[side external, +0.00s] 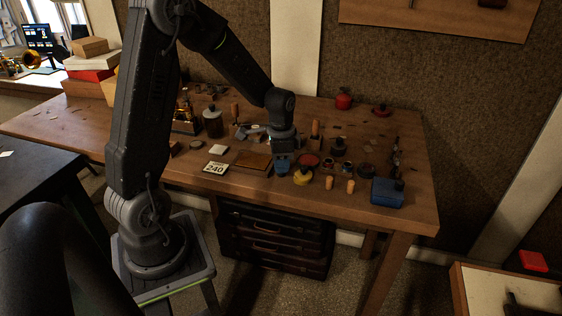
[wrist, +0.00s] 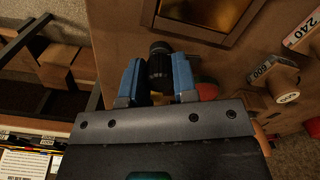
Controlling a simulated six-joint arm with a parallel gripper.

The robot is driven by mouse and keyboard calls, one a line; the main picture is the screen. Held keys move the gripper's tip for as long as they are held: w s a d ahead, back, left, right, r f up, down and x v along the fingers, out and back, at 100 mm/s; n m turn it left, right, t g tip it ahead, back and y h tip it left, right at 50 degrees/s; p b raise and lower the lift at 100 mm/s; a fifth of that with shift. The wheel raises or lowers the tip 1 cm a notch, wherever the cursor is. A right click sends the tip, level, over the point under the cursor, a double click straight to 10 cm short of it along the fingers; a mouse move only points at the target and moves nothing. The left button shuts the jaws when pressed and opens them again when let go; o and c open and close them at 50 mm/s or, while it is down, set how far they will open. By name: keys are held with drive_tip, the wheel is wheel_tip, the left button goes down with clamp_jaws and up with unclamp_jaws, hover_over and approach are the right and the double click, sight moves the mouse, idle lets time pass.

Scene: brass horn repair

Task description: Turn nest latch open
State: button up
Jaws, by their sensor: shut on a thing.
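My gripper (side external: 282,168) is low over the wooden bench, near its front edge. In the wrist view its two blue fingers (wrist: 158,64) stand on either side of a dark, round, ribbed knob-like piece (wrist: 158,50) and are shut on it. This piece may be the nest latch; its lower end is hidden between the fingers. Just beyond it in the wrist view is a dark-framed flat tray with a golden-brown surface (wrist: 203,12). The side view shows what looks like the same brown flat piece (side external: 253,160) left of the gripper. The latch's angle cannot be told.
Close to the gripper's right stand a yellow-based piece (side external: 303,178) and a red-topped tin (side external: 307,160). Further right are two small corks (side external: 329,182) and a blue box (side external: 387,192). A card marked 240 (side external: 215,168) lies to the left. Several tools stand behind.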

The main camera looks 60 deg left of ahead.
drive_tip(key=shift+m, duration=0.8)
drive_tip(key=o, duration=0.9)
wheel_tip(320, 180, up, 14)
drive_tip(key=shift+f, duration=0.1)
